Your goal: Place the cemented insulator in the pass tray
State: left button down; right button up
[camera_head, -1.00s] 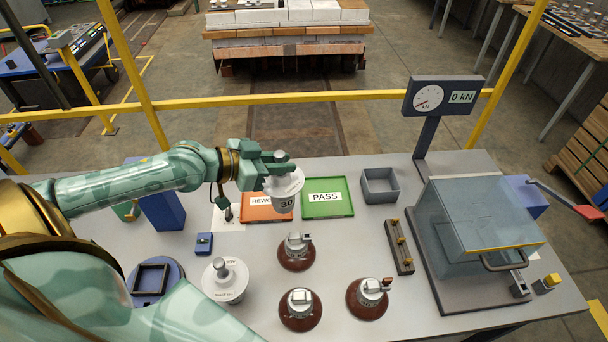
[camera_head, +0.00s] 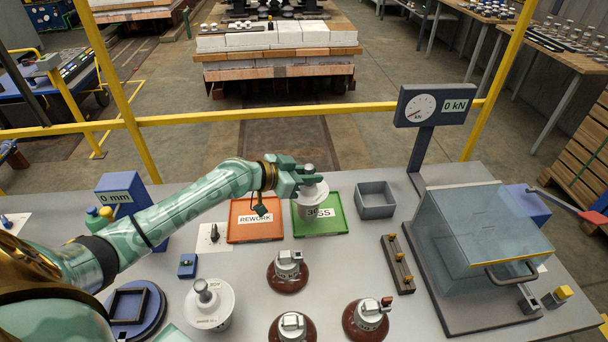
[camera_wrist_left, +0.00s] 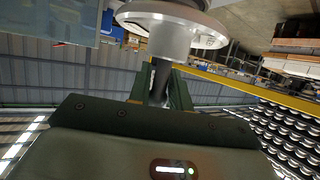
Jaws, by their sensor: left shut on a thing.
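My left gripper (camera_head: 306,174) is shut on the pin at the top of a white-grey insulator (camera_head: 311,193). The insulator hangs upright over the left part of the green PASS tray (camera_head: 338,227) and covers part of its label. I cannot tell whether its base touches the tray. In the left wrist view, the pale insulator (camera_wrist_left: 172,42) shows between the fingers. My right gripper is not in view. Another white insulator (camera_head: 210,306) stands at the front left of the table.
The orange REWORK tray (camera_head: 240,236) lies directly left of the PASS tray. A grey open box (camera_head: 376,200) stands to its right. Several brown insulators (camera_head: 288,272) stand in front. A clear-covered test rig (camera_head: 475,240) with a gauge (camera_head: 436,106) is at the right.

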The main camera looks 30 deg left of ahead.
pick_arm(q)
jog(key=shift+w+f+b, duration=0.2)
jog(key=shift+f+b, duration=0.25)
jog(key=shift+f, duration=1.3)
jog(key=c, duration=1.3)
grip_release()
jog(key=shift+s+f, duration=0.1)
jog(key=shift+p+v, duration=0.3)
jog(key=shift+v, duration=5.75)
jog(key=shift+d, duration=0.15)
